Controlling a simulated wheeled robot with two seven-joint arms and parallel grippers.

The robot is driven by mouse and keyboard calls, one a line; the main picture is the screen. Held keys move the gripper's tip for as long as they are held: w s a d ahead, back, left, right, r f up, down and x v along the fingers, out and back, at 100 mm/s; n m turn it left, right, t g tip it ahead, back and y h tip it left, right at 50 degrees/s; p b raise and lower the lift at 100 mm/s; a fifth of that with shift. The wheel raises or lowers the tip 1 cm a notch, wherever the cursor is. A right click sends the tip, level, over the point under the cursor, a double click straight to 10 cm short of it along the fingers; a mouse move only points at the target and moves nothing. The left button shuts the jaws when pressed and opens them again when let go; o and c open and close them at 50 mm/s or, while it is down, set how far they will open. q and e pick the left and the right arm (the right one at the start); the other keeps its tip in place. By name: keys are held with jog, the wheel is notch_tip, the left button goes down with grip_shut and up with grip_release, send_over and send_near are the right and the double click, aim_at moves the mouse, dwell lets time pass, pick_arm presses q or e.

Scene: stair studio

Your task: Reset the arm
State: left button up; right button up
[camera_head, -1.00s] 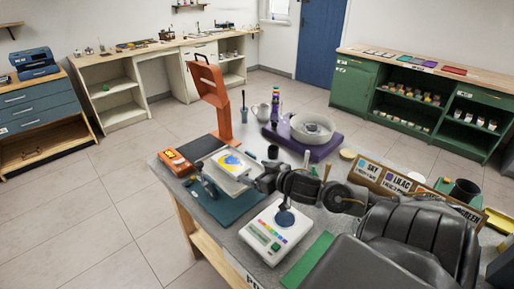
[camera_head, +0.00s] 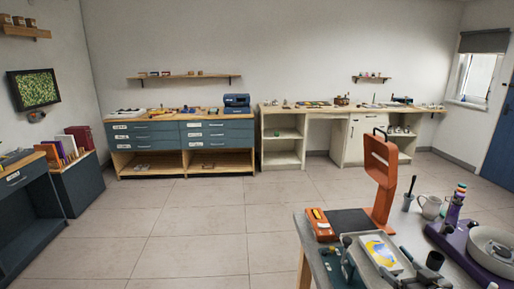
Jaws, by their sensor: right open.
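My right gripper (camera_head: 349,257) is low in the head view, over the near left part of the grey worktable (camera_head: 313,258). Its jaws are open, beside a pale tray (camera_head: 400,250) holding a yellow and blue picture (camera_head: 379,252). I see nothing held between the jaws. Part of my dark right arm shows at the lower right; the rest is out of frame. My left gripper is not in view.
An orange stand (camera_head: 378,185) rises behind the tray, with an orange device (camera_head: 321,226) to its left. Blue drawers (camera_head: 180,136) line the back wall. The floor at left is clear.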

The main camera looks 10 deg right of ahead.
aim_at(381, 253)
jog(key=x, duration=0.8)
jog(key=shift+w+p, duration=0.15)
jog(key=shift+p, duration=0.15)
jog(key=shift+w+f, duration=0.25)
jog(key=shift+w, duration=0.1)
jog(key=shift+r, duration=0.1)
